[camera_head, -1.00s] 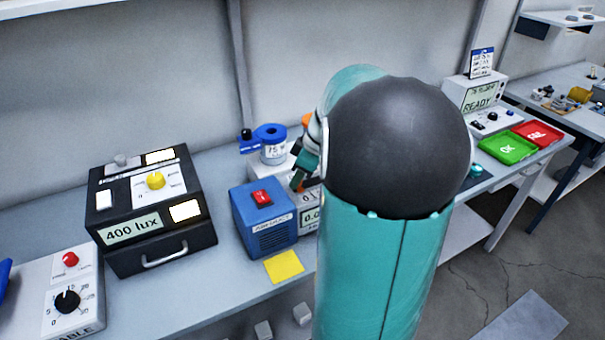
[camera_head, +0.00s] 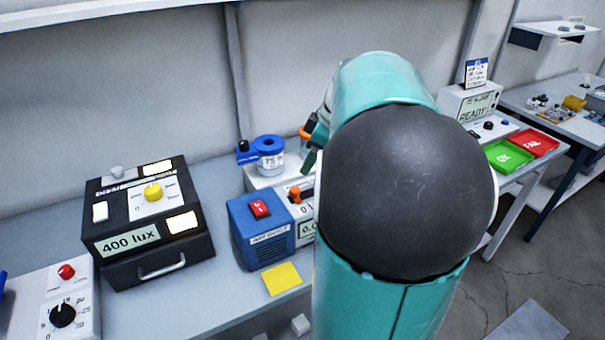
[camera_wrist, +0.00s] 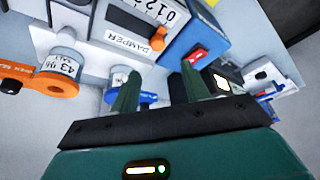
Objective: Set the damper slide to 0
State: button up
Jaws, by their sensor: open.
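The damper box (camera_head: 306,211) is a pale unit right of the blue box, partly hidden by my arm. Its orange slide knob (camera_head: 295,194) stands at the left end of the dark slot, beside the blue box; its exact reading is too small to tell. My gripper (camera_wrist: 158,88) is open and empty there. In the head view my gripper (camera_head: 313,146) is above and behind the knob, apart from it.
The blue box (camera_head: 262,230) with a red switch stands close left of the damper. A blue-lidded jar (camera_head: 270,156) is behind it. A black 400 lux box (camera_head: 147,225) is farther left. A yellow note (camera_head: 282,279) lies in front. Green and red trays (camera_head: 508,156) are right.

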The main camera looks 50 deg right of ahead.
jog(key=shift+v, duration=1.7)
jog(key=s+a+f+m+h, duration=0.2)
jog(key=a+m, duration=0.1)
jog(key=a, duration=2)
jog(key=s+a+f+m+t, duration=0.1)
jog(key=s+a+f+m, duration=0.1)
jog(key=s+a, duration=0.3)
jog(key=shift+a+f+m+t, duration=0.3)
jog(key=shift+a+f, duration=0.35)
jog(key=shift+a, duration=1.2)
